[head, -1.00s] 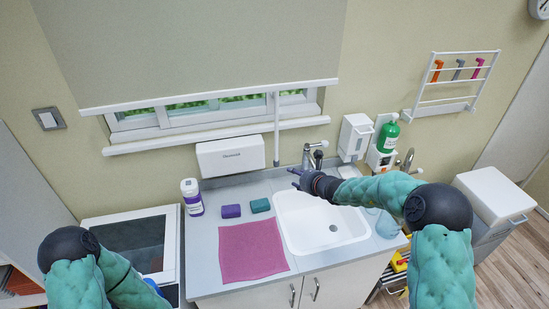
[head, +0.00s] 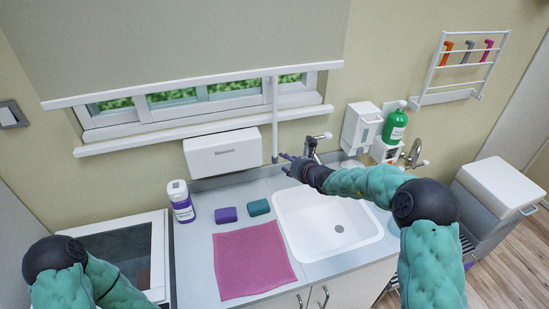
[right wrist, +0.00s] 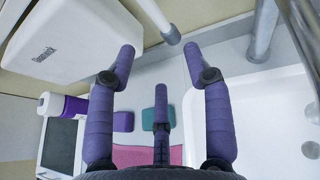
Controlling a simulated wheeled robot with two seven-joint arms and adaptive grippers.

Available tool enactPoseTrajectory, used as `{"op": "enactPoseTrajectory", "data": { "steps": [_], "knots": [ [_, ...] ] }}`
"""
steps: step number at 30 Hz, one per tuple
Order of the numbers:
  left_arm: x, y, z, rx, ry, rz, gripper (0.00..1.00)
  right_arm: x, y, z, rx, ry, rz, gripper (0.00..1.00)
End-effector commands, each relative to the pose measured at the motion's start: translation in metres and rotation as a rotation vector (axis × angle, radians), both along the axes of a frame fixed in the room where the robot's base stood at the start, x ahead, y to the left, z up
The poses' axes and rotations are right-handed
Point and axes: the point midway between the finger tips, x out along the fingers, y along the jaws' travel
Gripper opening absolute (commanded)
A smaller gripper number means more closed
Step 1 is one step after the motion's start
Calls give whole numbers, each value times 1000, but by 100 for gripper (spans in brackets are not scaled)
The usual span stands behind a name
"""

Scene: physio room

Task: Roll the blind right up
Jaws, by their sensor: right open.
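The grey blind (head: 180,40) covers the upper window, its white bottom bar (head: 160,90) hanging over a strip of uncovered glass. A thin white wand (head: 275,115) hangs from the blind's right part down past the sill. My right gripper (head: 284,163) is open beside the wand's lower end. In the right wrist view, the wand's end (right wrist: 172,37) shows between the spread fingertips of the right gripper (right wrist: 160,50), just beyond them; I see no contact. My left arm shows at the lower left in the head view, but its gripper is out of frame.
A white wall dispenser (head: 222,153) is left of the wand. Below are the sink (head: 325,225), a tap (head: 312,145), a pink cloth (head: 250,262), two sponges and a purple-labelled bottle (head: 181,202). A soap dispenser (head: 360,130) is to the right.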

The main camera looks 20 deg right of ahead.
Motion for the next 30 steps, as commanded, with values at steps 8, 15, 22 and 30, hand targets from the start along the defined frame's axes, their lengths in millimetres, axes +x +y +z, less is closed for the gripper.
{"op": "enactPoseTrajectory", "data": {
  "steps": [8,15,22,30],
  "knots": [
    [0,0,0,0,0,0,40,27,7,-12,0,1,2,51],
    [0,0,0,0,0,0,40,55,14,-23,-1,1,1,51],
    [0,0,1,0,0,0,40,77,19,-33,0,1,1,51],
    [0,0,2,0,0,0,40,92,22,-38,-2,0,1,51]
  ]
}}
